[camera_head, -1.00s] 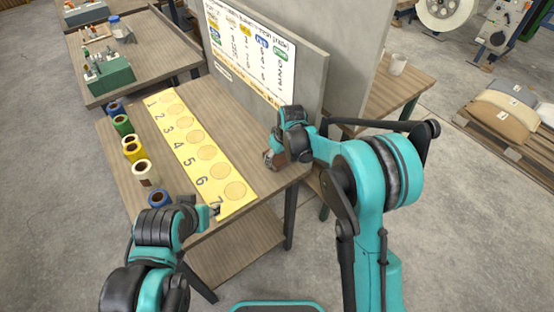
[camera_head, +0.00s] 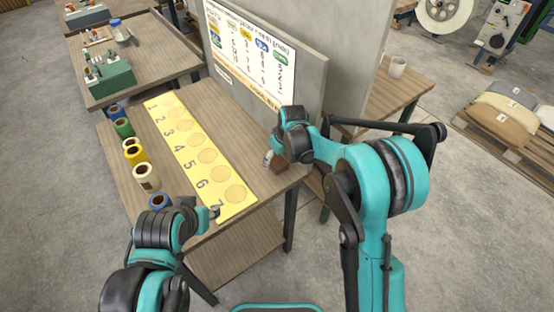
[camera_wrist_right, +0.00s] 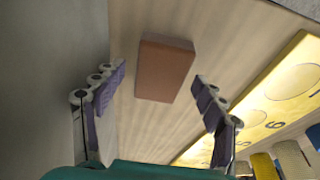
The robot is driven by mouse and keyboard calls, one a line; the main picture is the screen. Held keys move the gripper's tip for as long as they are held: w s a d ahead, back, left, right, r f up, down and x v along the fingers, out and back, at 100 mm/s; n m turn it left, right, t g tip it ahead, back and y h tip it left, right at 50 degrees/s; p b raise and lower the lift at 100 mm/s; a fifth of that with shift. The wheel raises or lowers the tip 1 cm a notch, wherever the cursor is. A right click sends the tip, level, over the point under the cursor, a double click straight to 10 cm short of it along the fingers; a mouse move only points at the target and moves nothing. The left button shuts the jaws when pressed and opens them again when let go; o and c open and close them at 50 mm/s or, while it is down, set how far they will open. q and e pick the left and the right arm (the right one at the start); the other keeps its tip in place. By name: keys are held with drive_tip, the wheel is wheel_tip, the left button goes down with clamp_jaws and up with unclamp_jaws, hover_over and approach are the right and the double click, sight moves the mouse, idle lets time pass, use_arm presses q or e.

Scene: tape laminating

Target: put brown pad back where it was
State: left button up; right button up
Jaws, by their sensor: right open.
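The brown pad (camera_head: 279,163) is a small block on the table's right end, below my right gripper in the head view. In the right wrist view the brown pad (camera_wrist_right: 165,68) lies flat on the wood, just past the fingertips. My right gripper (camera_wrist_right: 160,92) is open, with its purple-padded fingers apart to either side and nothing between them. In the head view my right gripper (camera_head: 268,158) partly hides the pad. My left gripper (camera_head: 214,212) is near the 7 end of the yellow strip; its fingers are too small to read.
The yellow numbered strip (camera_head: 193,148) with circles lies along the wooden table (camera_head: 226,119). Several tape rolls (camera_head: 146,177) stand along the left edge. A grey panel with a white chart (camera_head: 254,58) rises behind the right gripper. Bare wood lies between strip and panel.

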use_arm(q)
wheel_tip(320, 180, up, 4)
drive_tip(key=p, duration=0.3)
drive_tip(key=shift+f, duration=0.15)
use_arm(e)
drive_tip(key=v, duration=1)
drive_tip(key=shift+s+r, duration=0.15)
drive_tip(key=shift+r, duration=0.15)
use_arm(q)
drive_tip(key=shift+s, duration=0.1)
use_arm(e)
drive_tip(key=shift+s+f, duration=0.1)
